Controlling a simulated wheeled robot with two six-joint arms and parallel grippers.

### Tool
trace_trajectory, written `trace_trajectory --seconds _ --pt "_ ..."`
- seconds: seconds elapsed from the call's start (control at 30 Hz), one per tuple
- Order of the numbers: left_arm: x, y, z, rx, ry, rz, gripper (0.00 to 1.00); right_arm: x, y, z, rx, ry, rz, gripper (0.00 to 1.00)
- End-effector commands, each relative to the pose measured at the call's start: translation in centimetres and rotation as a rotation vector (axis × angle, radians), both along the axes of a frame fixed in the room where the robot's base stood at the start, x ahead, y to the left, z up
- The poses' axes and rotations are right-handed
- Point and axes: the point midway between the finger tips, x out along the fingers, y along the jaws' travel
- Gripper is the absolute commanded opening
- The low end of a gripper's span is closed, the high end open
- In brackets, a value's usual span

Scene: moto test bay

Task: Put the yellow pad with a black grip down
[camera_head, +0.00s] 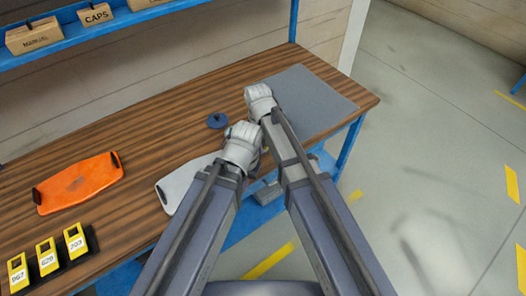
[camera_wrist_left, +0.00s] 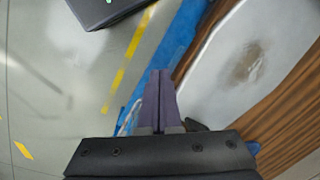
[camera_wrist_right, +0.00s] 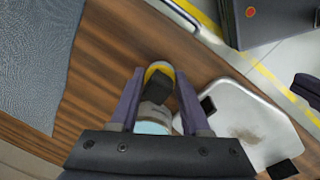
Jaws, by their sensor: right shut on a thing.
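The yellow pad with a black grip (camera_wrist_right: 159,90) sits between the fingers of my right gripper (camera_wrist_right: 157,84), which is shut on it. Its yellow end and black grip show over the brown wooden bench top in the right wrist view; I cannot tell whether it touches the wood. In the head view my right gripper (camera_head: 261,101) hides it, near the left edge of the grey mat (camera_head: 318,98). My left gripper (camera_wrist_left: 160,74) is shut with nothing seen between its fingers. In the head view the left gripper (camera_head: 242,146) is beside the pale plate.
The pale plate (camera_head: 184,179) with black grips lies near the bench's front edge. A dark blue disc (camera_head: 217,120) lies behind it. An orange plate (camera_head: 82,183) and a rack with yellow tags (camera_head: 46,258) are at left. The mat's right part looks clear.

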Motion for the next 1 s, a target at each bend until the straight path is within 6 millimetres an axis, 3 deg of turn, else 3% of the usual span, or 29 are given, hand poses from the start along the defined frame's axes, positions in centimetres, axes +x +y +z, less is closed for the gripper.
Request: trace_trajectory --seconds 0.23,0.53,0.9,0.93,1.0 --pt "0.0 0.0 -3.4 0.0 0.0 0.0 0.0 0.0 0.0 -3.4 0.0 0.0 0.0 0.0" --pt "0.0 0.0 -3.2 0.0 0.0 0.0 0.0 0.0 0.0 -3.2 0.0 0.0 0.0 0.0" --pt "0.0 0.0 -4.4 0.0 0.0 0.0 0.0 -0.1 0.0 -4.4 0.0 0.002 0.001 0.0" --pt "0.0 0.0 -4.4 0.0 0.0 0.0 0.0 -0.1 0.0 -4.4 0.0 0.002 0.001 0.47" --pt "0.0 0.0 -4.3 0.0 0.0 0.0 0.0 -0.2 0.0 -4.3 0.0 0.005 0.001 0.55"
